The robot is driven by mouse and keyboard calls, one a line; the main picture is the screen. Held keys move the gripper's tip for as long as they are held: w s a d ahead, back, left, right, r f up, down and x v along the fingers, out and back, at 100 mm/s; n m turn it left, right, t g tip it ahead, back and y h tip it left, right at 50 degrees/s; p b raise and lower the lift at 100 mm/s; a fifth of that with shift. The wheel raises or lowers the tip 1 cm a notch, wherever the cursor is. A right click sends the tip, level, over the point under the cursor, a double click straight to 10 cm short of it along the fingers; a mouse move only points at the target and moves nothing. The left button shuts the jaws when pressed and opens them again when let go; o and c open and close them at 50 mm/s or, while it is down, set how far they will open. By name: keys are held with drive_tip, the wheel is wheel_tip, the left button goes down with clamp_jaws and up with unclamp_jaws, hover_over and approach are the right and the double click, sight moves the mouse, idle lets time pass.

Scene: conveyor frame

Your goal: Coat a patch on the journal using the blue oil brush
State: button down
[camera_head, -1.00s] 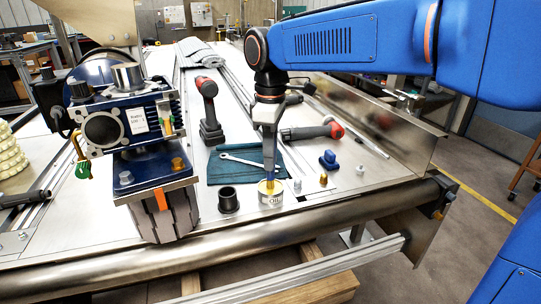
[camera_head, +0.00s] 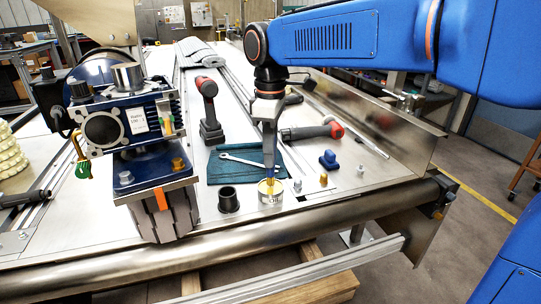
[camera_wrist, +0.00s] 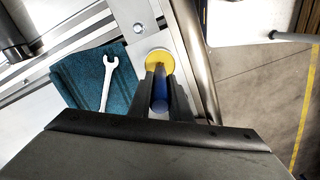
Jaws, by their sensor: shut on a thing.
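My gripper (camera_head: 269,135) points straight down and is shut on the blue oil brush (camera_wrist: 160,100), whose blue handle shows between the fingers in the wrist view. The brush's lower end is at the mouth of the oil tin (camera_head: 271,199), a small white tin marked OIL with yellow contents. The tin (camera_wrist: 160,60) also shows just beyond the fingers in the wrist view. The bristles are partly hidden, so I cannot tell how deep they are. A bare steel cylinder (camera_head: 127,76), possibly the journal, stands on top of the blue motor unit at the left.
A black cup (camera_head: 228,200) stands left of the tin. A wrench (camera_head: 240,160) lies on a teal cloth (camera_head: 222,173) behind it. A red-black power tool (camera_head: 208,110), an angle grinder (camera_head: 312,131) and a blue knob (camera_head: 328,159) stand around. The steel roller (camera_head: 240,240) edges the front.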

drive_tip(key=shift+r, duration=3)
